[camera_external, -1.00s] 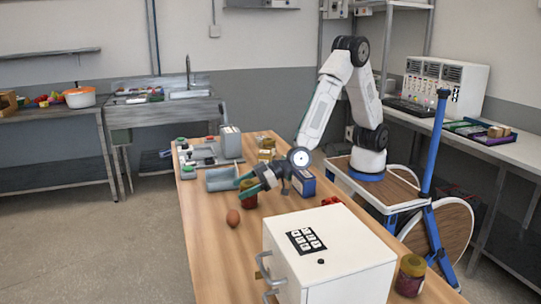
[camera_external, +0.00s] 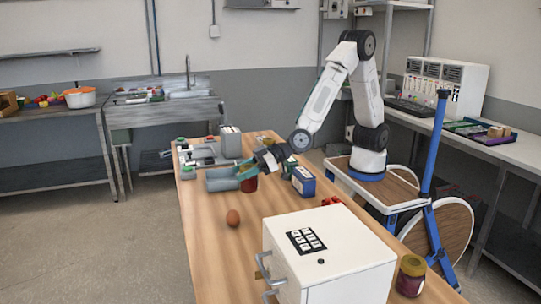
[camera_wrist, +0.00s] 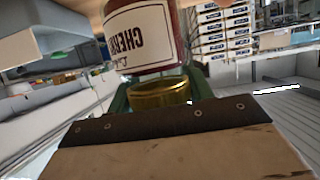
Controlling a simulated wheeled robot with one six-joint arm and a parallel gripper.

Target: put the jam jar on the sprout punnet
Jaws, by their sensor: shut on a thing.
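The jam jar (camera_external: 249,184) is dark red with a gold lid. In the wrist view the jar (camera_wrist: 150,35) shows a white "CHERRY" label, inverted in the picture. My gripper (camera_external: 246,172) is shut on it at the lid, with green fingers on both sides of the lid in the wrist view (camera_wrist: 160,94). The jar's base is out of the wrist view, and I cannot tell its height above the table. A grey-blue container (camera_external: 219,184) lies just left of the jar, and may be the sprout punnet. Its contents are hidden.
A brown egg (camera_external: 233,218) lies in front of the jar on the wooden table (camera_external: 205,235). A blue box (camera_external: 303,181) stands to the right. A white cabinet (camera_external: 345,255) and another jar (camera_external: 411,277) are at the near end. Grey equipment (camera_external: 230,141) stands behind.

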